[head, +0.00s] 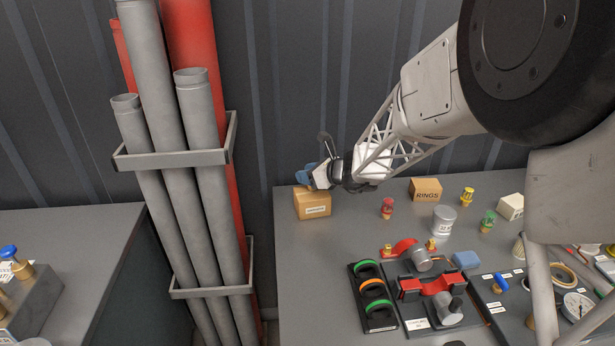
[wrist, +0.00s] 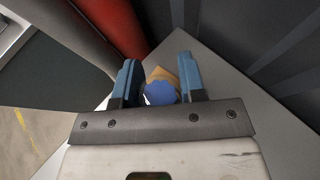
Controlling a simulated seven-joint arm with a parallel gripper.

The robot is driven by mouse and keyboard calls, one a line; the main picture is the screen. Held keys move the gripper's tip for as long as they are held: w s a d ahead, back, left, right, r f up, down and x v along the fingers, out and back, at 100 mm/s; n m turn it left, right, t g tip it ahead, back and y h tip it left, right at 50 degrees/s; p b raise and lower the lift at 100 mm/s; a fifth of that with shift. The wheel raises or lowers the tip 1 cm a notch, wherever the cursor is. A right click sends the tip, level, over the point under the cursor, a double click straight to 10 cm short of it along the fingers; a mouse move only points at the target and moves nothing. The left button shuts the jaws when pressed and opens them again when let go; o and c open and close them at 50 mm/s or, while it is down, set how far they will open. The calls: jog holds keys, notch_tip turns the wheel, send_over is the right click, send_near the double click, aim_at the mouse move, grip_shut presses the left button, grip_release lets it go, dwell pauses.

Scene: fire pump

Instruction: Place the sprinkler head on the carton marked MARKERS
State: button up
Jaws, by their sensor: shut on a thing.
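My gripper (head: 316,175) is at the far left corner of the workbench, right at or just above a small tan carton (head: 312,210). The carton has a white label too small to read for certain; a corner of it shows beyond the fingers in the wrist view (wrist: 160,73). In the wrist view, my gripper (wrist: 159,78) has its two blue fingers around a sprinkler head with a round, scalloped blue top (wrist: 160,93). Its lower part is hidden, and I cannot tell whether it touches the carton.
The bench also holds a carton marked RINGS (head: 426,190), red (head: 387,208), yellow (head: 467,196) and green (head: 488,221) heads, a grey can (head: 444,219) and a tray of fittings (head: 430,290). Grey pipes (head: 180,150) stand in a rack left of the bench.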

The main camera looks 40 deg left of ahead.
jog(key=shift+f, duration=0.45)
jog(key=o, duration=1)
jog(key=shift+f, duration=0.1)
jog(key=shift+c, duration=0.2)
jog(key=s+v, duration=0.1)
jog(key=v, duration=1.1)
jog(key=shift+w, duration=0.4)
jog(key=shift+d, duration=0.15)
